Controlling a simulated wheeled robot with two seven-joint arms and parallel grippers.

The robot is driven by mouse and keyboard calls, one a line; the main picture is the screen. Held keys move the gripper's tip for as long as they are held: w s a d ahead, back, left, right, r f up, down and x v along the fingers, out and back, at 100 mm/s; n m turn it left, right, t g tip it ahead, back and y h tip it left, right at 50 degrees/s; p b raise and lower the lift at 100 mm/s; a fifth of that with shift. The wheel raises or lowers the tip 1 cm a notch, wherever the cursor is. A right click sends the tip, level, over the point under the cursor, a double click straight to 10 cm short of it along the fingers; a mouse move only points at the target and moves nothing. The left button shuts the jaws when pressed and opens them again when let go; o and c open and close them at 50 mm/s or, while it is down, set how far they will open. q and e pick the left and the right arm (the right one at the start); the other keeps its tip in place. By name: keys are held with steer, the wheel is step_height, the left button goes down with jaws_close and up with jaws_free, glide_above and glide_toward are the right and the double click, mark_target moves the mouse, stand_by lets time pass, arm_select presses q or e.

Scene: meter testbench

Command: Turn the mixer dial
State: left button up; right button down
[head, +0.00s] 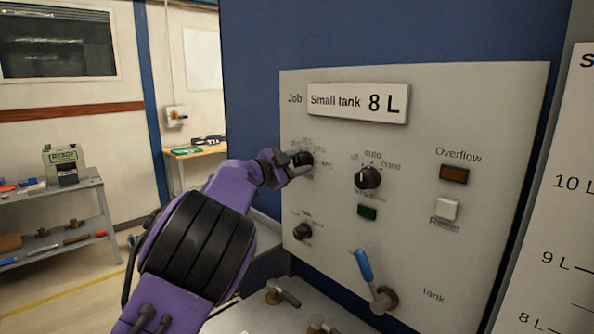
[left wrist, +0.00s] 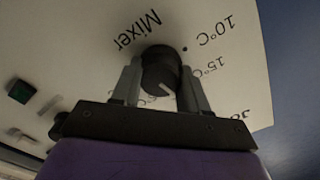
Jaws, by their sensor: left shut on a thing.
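The mixer dial (head: 306,158) is the black knob at the upper left of the grey control panel (head: 420,130). In the left wrist view the same dial (left wrist: 157,63) sits beside the word "Mixer", with temperature marks such as 10°C and 15°C around it. A pale pointer line shows on its face, towards the lower right in that view. My left gripper (head: 294,164) reaches the dial from the left, with a finger on each side. It is shut on the dial and hides part of its scale. My right gripper is in neither view.
Right of the dial are an auto/hand selector knob (head: 368,177), a green lamp (head: 367,212), an Overflow lamp (head: 454,174) and a Reset button (head: 446,209). Another black knob (head: 303,231) sits below the dial. A blue-handled lever (head: 364,266) sticks out lower down. A shelf (head: 85,182) stands far left.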

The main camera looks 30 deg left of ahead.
arm_select(q)
steer(key=shift+m+b, duration=0.6)
steer(key=shift+m, duration=0.5)
steer(key=shift+r, duration=0.1)
steer(key=o, duration=1.1)
steer(key=shift+c, duration=0.2)
steer(key=shift+w, duration=0.1)
steer(key=b+v, duration=0.4)
steer(key=v, duration=0.6)
steer(key=shift+s+b, duration=0.25)
steer(key=shift+b, duration=0.1)
